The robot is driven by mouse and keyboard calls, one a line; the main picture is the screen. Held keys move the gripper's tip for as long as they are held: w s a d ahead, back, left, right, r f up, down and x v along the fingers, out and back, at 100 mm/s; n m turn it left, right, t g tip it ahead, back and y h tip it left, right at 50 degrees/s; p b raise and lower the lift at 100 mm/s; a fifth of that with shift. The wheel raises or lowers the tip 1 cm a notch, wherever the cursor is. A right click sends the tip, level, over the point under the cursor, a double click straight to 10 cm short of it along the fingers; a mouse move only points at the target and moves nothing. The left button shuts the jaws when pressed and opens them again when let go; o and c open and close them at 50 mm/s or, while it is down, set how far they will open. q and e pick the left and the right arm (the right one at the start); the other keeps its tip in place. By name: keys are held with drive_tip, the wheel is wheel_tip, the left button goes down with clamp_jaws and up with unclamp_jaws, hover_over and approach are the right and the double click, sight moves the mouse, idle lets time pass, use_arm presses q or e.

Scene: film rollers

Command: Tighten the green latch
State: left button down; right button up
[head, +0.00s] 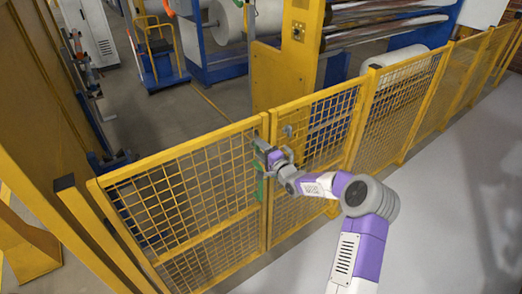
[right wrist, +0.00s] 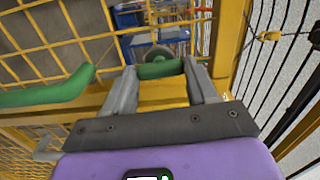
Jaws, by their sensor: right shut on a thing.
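The green latch is on the yellow mesh gate, near the post where two fence panels meet. In the head view a green part of the latch (head: 261,188) hangs just below my right gripper (head: 268,154). In the right wrist view my right gripper (right wrist: 162,72) has its two grey fingers on either side of a short green piece of the latch (right wrist: 160,69) and is shut on it. A longer green handle (right wrist: 48,93) shows at the left of that view. The gripper hides part of the latch in the head view. My left gripper is not in view.
The yellow mesh fence (head: 190,190) runs from the lower left to the upper right. A yellow machine column (head: 285,60) and white film rolls (head: 230,22) stand behind it. The pale floor (head: 450,210) on the near right is clear.

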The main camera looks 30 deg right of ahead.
drive_tip(key=o, duration=1.1)
drive_tip(key=shift+c, duration=0.2)
drive_tip(key=shift+s, duration=0.1)
drive_tip(key=s, duration=0.7)
drive_tip(key=shift+s+d, duration=0.2)
drive_tip(key=shift+d, duration=0.05)
drive_tip(key=s+a+f+n+g+y+b, duration=0.1)
drive_tip(key=s+a+f+n+g, duration=0.3)
drive_tip(key=a+f, duration=0.8)
drive_tip(key=s+a+f+n+g+y+b, duration=0.1)
drive_tip(key=s+a+f+n+g+y, duration=0.15)
drive_tip(key=s+a+f+g, duration=0.6)
drive_tip(key=s+a+f+n+g, duration=0.2)
drive_tip(key=s+a+f, duration=0.3)
drive_tip(key=s, duration=0.4)
drive_tip(key=s+a+f+n+g+b, duration=0.1)
drive_tip(key=s+a+f+n+g, duration=0.2)
drive_tip(key=s+a+f+n, duration=0.2)
drive_tip(key=s+f, duration=0.3)
drive_tip(key=s, duration=0.1)
drive_tip(key=shift+a+f, duration=0.15)
drive_tip(key=shift+f, duration=0.15)
